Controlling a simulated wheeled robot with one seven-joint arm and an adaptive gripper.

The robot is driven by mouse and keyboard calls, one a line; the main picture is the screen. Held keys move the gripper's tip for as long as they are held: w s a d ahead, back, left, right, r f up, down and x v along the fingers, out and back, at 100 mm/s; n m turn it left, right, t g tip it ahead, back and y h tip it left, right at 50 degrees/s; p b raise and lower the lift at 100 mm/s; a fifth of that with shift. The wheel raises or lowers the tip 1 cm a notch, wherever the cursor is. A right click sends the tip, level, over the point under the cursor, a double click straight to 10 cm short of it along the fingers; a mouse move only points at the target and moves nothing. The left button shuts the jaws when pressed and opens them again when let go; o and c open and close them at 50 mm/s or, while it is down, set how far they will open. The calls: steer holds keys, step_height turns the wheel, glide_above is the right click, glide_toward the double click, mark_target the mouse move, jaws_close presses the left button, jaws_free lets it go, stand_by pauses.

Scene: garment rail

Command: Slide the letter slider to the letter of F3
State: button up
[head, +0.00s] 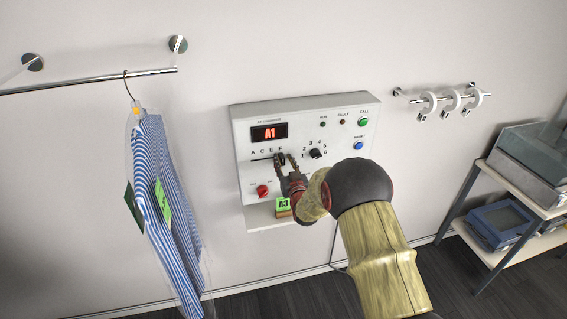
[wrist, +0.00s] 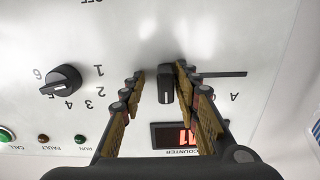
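The control panel (head: 335,110) is a white box on the wall with a red display (head: 269,132) reading A1. The letter slider is a black knob (head: 279,158) in a dark horizontal slot (head: 261,159), below the letters A, C, E and F, near the F end. In the wrist view, which is upside down, the knob (wrist: 166,84) stands between the fingertips of my gripper (wrist: 160,75). The fingers are apart. The right finger in that view is close to or touching the knob, and a gap shows on the other side. My gripper (head: 286,162) partly covers the slider in the head view.
A number dial (head: 316,153) is right of the slider, and a red knob (head: 262,191) is below. A green A3 tag (head: 283,206) is on the ledge under the panel. A striped shirt (head: 165,205) hangs at left; a shelf unit (head: 515,190) stands at right.

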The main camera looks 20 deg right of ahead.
steer(key=shift+s+a, duration=0.1)
steer(key=shift+s, duration=0.05)
steer(key=shift+s+f, duration=0.1)
steer(key=shift+s, duration=0.2)
steer(key=s, duration=1.1)
